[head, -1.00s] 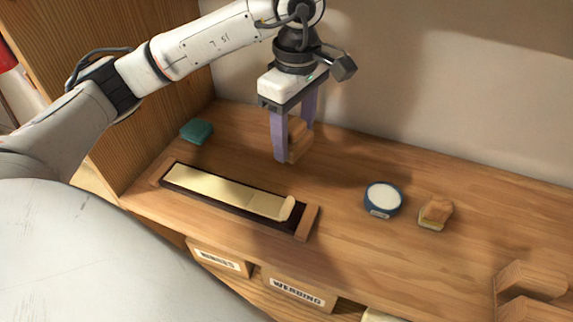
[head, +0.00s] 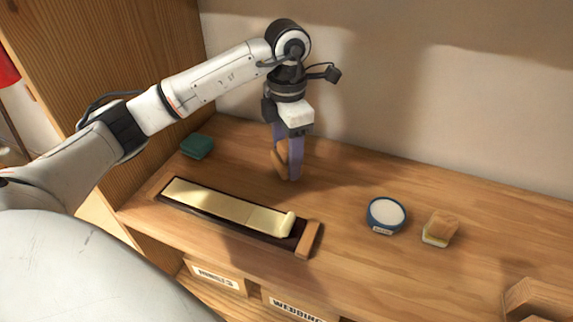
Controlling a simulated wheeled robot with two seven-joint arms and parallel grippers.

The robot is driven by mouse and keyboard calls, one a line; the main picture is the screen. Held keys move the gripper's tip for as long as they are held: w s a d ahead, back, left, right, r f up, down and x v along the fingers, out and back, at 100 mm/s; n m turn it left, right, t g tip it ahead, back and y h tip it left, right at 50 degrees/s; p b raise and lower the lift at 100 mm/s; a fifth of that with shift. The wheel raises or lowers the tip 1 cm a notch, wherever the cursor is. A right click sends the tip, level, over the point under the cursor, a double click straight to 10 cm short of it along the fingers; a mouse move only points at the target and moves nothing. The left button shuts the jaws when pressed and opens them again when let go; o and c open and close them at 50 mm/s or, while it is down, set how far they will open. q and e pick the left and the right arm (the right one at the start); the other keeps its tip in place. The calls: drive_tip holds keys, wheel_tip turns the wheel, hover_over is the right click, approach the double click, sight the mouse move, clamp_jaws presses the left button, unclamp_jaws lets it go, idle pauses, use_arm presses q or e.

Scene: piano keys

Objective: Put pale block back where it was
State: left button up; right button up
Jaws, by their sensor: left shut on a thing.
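My left gripper (head: 287,168) has purple fingers pointing down and is shut on a light-brown wooden block (head: 279,160). The near finger covers part of the block. It is low over the shelf top, behind the tray; I cannot tell whether the block touches the wood. My right gripper is not in view.
A teal block (head: 197,147) lies at the back left. A round blue tin with a white top (head: 385,214) and a wood-topped brush or block (head: 440,228) stand to the right. Wooden stands (head: 540,298) are at the lower right. Labelled drawers (head: 218,278) are below the shelf edge.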

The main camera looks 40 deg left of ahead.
sight(286, 166)
use_arm(q)
drive_tip(key=shift+f, duration=1.55)
drive_tip(key=shift+f, duration=0.1)
drive_tip(key=shift+f, duration=0.15)
drive_tip(key=o, duration=0.9)
wheel_tip(286, 166, up, 12)
drive_tip(key=shift+r, duration=0.25)
